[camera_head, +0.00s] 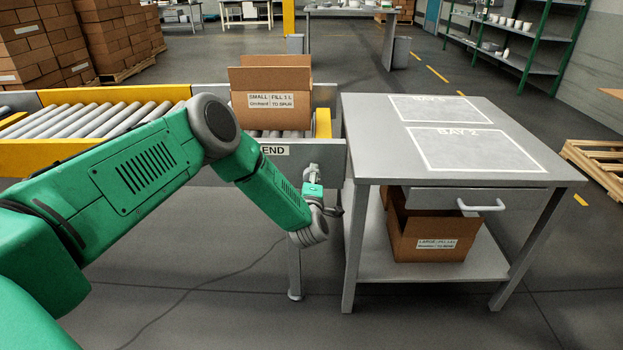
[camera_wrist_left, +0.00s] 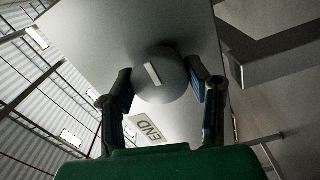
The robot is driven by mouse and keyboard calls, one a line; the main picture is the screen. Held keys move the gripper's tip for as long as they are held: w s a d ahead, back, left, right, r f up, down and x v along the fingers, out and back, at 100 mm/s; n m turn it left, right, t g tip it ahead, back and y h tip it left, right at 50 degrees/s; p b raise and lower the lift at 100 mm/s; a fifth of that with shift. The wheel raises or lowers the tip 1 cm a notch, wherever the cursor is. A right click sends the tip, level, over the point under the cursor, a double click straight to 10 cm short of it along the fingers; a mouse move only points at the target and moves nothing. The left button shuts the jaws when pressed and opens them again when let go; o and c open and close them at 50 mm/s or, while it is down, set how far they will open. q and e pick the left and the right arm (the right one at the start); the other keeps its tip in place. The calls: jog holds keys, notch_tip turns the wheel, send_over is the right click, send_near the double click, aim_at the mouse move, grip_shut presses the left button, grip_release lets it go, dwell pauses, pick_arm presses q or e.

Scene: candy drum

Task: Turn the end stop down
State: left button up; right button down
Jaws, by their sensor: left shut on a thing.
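A round grey knob (camera_wrist_left: 162,82) with a short white bar mark sits on a grey panel in the left wrist view. The fingers of my left gripper (camera_wrist_left: 160,88) are on either side of it, shut on it. The white END label (camera_wrist_left: 150,131) is beside the knob. In the head view, my left gripper (camera_head: 325,203) is at the right end of the conveyor's front panel, just right of the END label (camera_head: 273,151). My right gripper is not in view.
An open cardboard box (camera_head: 270,108) stands on the roller conveyor (camera_head: 100,116) at its right end. A grey table (camera_head: 375,150) with marked bays stands close on the right, its top clear. Another box (camera_head: 430,235) is on its lower shelf. A drawer handle (camera_head: 482,206) sticks out.

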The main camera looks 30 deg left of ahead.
pick_arm(q)
jog(key=shift+d+f, duration=0.15)
jog(key=shift+f, duration=0.05)
jog(key=o, duration=1.2)
jog(key=shift+c, duration=0.2)
jog(key=shift+w, duration=0.1)
jog(key=v, duration=1.2)
jog(key=shift+f, duration=0.1)
